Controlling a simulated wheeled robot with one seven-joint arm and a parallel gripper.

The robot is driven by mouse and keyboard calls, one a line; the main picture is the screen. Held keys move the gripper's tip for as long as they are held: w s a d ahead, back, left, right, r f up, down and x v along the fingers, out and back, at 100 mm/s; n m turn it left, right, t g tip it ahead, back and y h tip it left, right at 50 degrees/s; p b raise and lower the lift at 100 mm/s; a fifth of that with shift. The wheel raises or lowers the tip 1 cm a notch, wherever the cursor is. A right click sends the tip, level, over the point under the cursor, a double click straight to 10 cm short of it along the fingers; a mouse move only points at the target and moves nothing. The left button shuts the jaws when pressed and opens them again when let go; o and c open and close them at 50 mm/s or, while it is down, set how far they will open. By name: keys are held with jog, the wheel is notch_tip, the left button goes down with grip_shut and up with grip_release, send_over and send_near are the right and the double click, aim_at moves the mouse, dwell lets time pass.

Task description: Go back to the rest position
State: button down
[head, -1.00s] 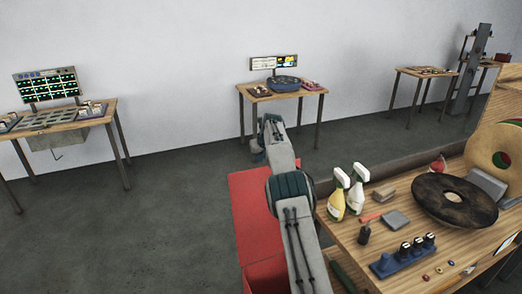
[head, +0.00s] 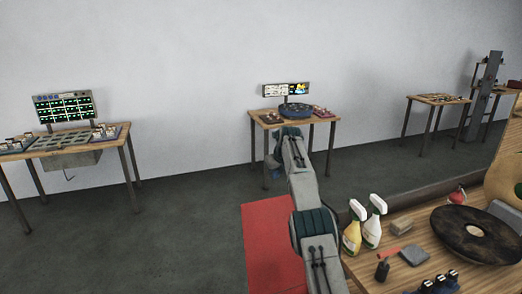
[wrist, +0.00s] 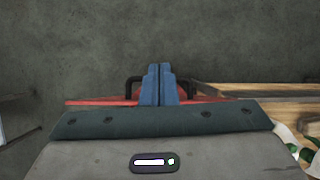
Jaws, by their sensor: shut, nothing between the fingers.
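My gripper (wrist: 159,82) shows in the wrist view with its two blue fingers together and nothing between them. It points at the grey floor, with a red surface and a wooden table edge just beyond or below it. In the head view my arm stretches forward from the lower middle over the red mat-like surface (head: 268,240). The fingers are hard to make out there, hidden behind the arm's end.
A wooden workbench (head: 412,278) at the right carries two spray bottles (head: 373,222), a dark round disc (head: 476,235) and small tools. Tables with screens stand by the wall at left (head: 125,135) and centre (head: 330,117). Open floor (head: 150,240) lies at the left.

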jog(key=s+d+r+n+b, duration=0.2)
jog(key=s+r+n, duration=0.55)
jog(key=s, duration=0.45)
jog(key=s+d+r+n+b, duration=0.1)
jog(key=s+r+n, duration=0.6)
jog(key=s, duration=0.5)
jog(key=s+f+n+b, duration=0.1)
jog(key=s+f+n, duration=0.3)
jog(key=s, duration=0.7)
jog(key=s+f+n+g+h+b, duration=0.1)
jog(key=s+f+n, duration=0.4)
jog(key=s, duration=0.6)
jog(key=s+a+f+n+b, duration=0.1)
jog(key=s+f+n, duration=0.4)
jog(key=s+n, duration=0.3)
jog(key=s, duration=0.3)
jog(key=shift+s+f, duration=0.15)
jog(key=shift+f, duration=0.1)
jog(key=shift+a+n, duration=0.1)
jog(key=shift+n, duration=0.25)
